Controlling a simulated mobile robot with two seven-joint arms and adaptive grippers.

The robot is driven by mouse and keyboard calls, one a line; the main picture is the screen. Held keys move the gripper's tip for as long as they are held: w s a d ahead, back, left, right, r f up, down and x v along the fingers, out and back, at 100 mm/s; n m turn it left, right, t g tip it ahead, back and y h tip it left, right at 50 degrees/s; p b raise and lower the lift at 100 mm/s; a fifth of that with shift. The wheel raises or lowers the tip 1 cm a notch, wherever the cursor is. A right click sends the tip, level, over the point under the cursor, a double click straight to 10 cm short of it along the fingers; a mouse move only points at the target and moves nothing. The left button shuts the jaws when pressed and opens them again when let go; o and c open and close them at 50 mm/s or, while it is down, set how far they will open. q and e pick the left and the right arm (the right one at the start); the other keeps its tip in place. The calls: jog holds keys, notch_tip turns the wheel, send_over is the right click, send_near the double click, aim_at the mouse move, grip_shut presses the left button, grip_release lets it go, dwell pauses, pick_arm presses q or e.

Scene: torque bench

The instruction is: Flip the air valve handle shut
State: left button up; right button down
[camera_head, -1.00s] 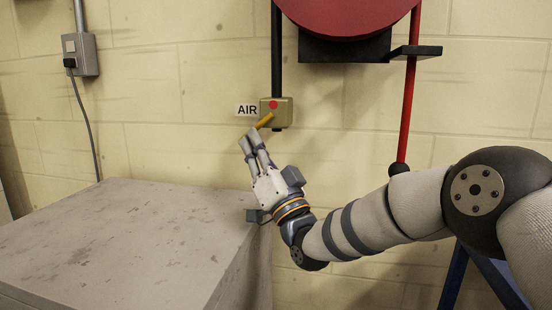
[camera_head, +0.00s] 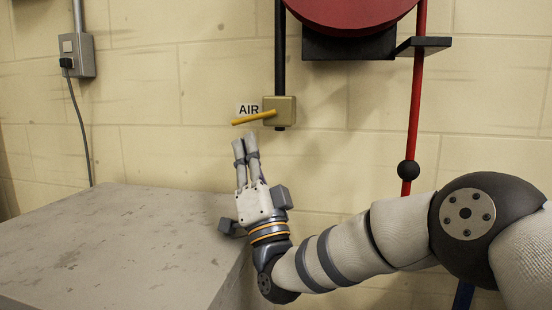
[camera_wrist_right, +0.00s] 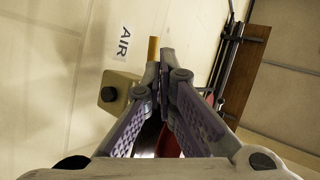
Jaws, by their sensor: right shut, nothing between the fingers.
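The air valve (camera_head: 284,111) is a tan box on a dark vertical pipe, beside the AIR label (camera_head: 248,109). Its yellow handle (camera_head: 252,118) points left from the box, nearly level, with its free end slightly lower. My right gripper (camera_head: 245,140) is shut and empty, just below the handle with its fingertips pointing up; a small gap shows between them and the handle. In the right wrist view, the handle (camera_wrist_right: 153,49) shows just beyond the closed fingertips (camera_wrist_right: 158,75), and the valve box (camera_wrist_right: 117,91) is beside them. My left gripper is not in view.
A grey bench (camera_head: 120,240) stands at lower left, close to my right wrist. A red reel (camera_head: 350,12) on a black bracket hangs above right. A red rod (camera_head: 414,110) with a black ball runs down the wall. A socket box (camera_head: 77,55) is at upper left.

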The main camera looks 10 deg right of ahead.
jog(key=s+d, duration=0.3)
jog(key=s, duration=0.7)
jog(key=shift+s+d+r, duration=0.15)
jog(key=shift+s+d, duration=0.05)
jog(key=shift+s, duration=0.15)
